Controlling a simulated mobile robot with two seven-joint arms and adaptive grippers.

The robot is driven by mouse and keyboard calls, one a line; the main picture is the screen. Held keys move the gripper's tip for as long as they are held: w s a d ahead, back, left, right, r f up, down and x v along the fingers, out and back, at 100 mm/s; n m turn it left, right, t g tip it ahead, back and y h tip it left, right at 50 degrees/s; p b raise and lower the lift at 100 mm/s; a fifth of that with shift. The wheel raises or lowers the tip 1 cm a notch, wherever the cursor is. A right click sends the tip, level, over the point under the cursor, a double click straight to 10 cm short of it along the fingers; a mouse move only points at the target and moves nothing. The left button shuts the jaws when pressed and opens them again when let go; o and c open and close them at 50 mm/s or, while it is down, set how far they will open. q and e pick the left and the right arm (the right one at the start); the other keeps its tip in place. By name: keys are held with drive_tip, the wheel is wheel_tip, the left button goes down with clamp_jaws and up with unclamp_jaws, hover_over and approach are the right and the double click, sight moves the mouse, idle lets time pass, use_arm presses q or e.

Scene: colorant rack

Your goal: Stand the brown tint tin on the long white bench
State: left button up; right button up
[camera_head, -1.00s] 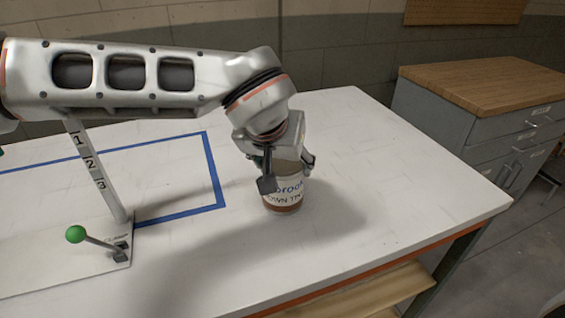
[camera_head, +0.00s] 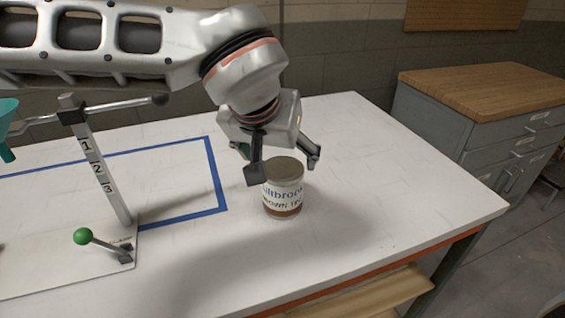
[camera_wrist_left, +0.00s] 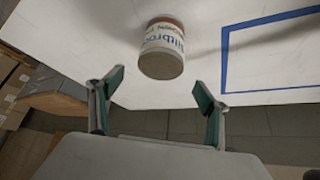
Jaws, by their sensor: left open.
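The brown tint tin (camera_head: 284,190) stands upright on the long white bench (camera_head: 345,230), right of the blue taped outline. It has a white label with blue and dark lettering, a brown band near the bottom and a grey-brown lid. My left gripper (camera_head: 283,168) is open and empty just above and around the lid's height, with its fingers apart. In the left wrist view the tin (camera_wrist_left: 162,48) stands beyond the open fingertips of my left gripper (camera_wrist_left: 160,80), clear of both. My right gripper is not in view.
A stand with a numbered post (camera_head: 100,170) and a green-knobbed lever (camera_head: 83,237) is at the left, with a teal funnel (camera_head: 6,125) at the edge. Blue tape (camera_head: 214,175) marks a rectangle. A grey cabinet (camera_head: 480,130) stands beyond the bench. The bench's right part is clear.

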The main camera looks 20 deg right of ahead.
use_arm(q)
drive_tip(key=shift+v, duration=2.35)
drive_tip(key=shift+a, duration=0.1)
